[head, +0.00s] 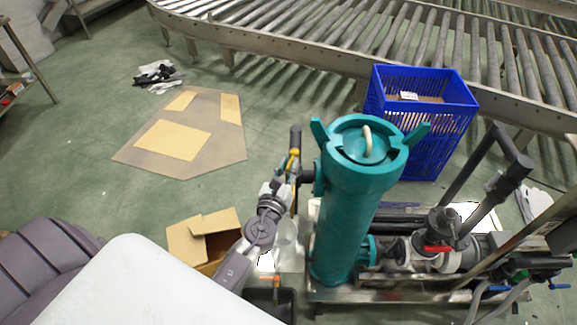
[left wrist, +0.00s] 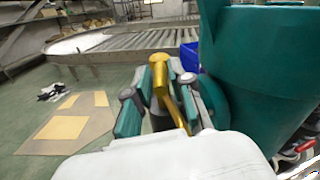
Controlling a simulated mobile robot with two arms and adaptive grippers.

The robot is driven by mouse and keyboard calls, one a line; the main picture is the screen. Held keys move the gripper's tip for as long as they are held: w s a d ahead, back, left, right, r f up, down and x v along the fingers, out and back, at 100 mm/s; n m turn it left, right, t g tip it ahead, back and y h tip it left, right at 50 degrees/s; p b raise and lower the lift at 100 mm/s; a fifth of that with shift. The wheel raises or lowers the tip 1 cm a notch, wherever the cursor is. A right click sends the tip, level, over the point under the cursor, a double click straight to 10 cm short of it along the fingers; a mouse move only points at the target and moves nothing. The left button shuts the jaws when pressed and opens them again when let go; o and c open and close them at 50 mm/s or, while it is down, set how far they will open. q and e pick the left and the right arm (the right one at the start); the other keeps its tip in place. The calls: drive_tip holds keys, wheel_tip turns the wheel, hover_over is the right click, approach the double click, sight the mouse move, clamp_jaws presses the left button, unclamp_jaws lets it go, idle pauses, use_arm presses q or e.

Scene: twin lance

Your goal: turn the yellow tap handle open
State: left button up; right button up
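The yellow tap handle (head: 293,157) is on a dark pipe fitting at the left side of a tall teal filter housing (head: 345,215). My left gripper (head: 289,172) is at the handle, reaching up from below in the head view. In the left wrist view, the yellow handle (left wrist: 174,98) stands between the two teal-and-grey fingers of my left gripper (left wrist: 160,82). The fingers are apart, one on each side of the handle. I cannot tell whether they press on it. The fingers partly hide the tap body. My right gripper is out of view.
A blue crate (head: 425,90) stands behind the housing, by a roller conveyor (head: 330,45). Pipes and a pump with a red handle (head: 437,248) are at the right. An open cardboard box (head: 185,240) is left of my arm. Flat cardboard (head: 230,150) lies on open floor.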

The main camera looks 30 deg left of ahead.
use_arm(q)
clamp_jaws()
drive_tip(key=shift+d, duration=0.1)
drive_tip(key=shift+w+d+n+g+y, duration=0.1)
drive_tip(key=shift+d+n+g+y, duration=0.1)
drive_tip(key=shift+n+y, duration=0.35)
drive_tip(key=shift+d+n+g+y, duration=0.15)
drive_tip(key=shift+n+y, duration=0.2)
drive_tip(key=shift+y, duration=0.3)
drive_tip(key=shift+w+d+n+g+y+b, duration=0.15)
drive_tip(key=shift+n+g+y+b, duration=0.15)
drive_tip(key=shift+y, duration=0.3)
drive_tip(key=shift+d+n+g+y+b, duration=0.15)
drive_tip(key=shift+n+y, duration=0.25)
drive_tip(key=shift+y, duration=0.2)
drive_tip(key=shift+o, duration=2.4)
unclamp_jaws()
